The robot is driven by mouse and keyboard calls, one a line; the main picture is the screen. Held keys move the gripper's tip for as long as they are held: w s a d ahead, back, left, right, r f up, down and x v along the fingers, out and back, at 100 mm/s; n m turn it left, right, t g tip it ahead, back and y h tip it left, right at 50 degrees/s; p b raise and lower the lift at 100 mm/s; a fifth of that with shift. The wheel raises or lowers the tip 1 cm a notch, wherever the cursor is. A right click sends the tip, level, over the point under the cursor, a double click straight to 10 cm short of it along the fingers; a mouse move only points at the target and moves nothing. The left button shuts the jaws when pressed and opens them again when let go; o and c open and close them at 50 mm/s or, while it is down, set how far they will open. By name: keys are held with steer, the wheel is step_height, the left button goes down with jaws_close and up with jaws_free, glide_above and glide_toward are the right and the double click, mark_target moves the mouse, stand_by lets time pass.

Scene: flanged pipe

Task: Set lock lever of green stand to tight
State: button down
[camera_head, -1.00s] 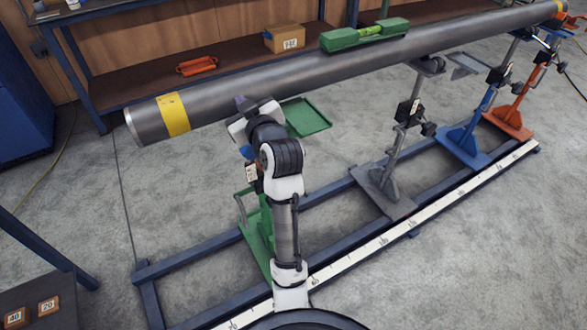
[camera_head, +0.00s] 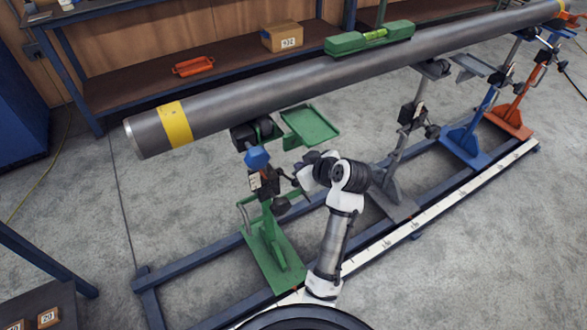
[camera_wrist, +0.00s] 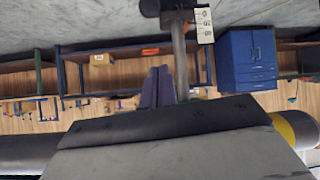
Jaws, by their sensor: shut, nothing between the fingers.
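The green stand (camera_head: 272,255) stands under the left end of the pipe (camera_head: 300,90). Its post carries a black collar with a white label (camera_head: 255,181) and a blue piece (camera_head: 257,158) above it. I cannot tell which part is the lock lever or how it is set. My gripper (camera_wrist: 157,70) is shut and empty in the wrist view, its fingers beside a grey post (camera_wrist: 180,60); I cannot tell if they touch. In the head view my wrist is right of the green stand's collar, and the fingertips are hard to make out.
A green tray (camera_head: 310,127) juts out below the pipe. Grey (camera_head: 392,195), blue (camera_head: 463,145) and orange (camera_head: 510,118) stands are farther right. A blue floor frame (camera_head: 210,262) runs under the stands.

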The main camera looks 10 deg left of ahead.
steer(key=p, duration=0.2)
glide_above(288, 177)
steer(key=s, duration=0.2)
step_height(288, 177, down, 6)
steer(key=r, duration=0.1)
steer(key=shift+s+d+f+p, duration=0.35)
steer(key=shift+d+f, duration=0.15)
steer(key=shift+f, duration=0.1)
steer(key=shift+s+d+f+p, duration=0.2)
steer(key=shift+s+d+f, duration=0.15)
steer(key=shift+d+f, duration=0.2)
steer(key=shift+s+d+f, duration=0.15)
steer(key=shift+f, duration=0.15)
steer(key=shift+f, duration=0.1)
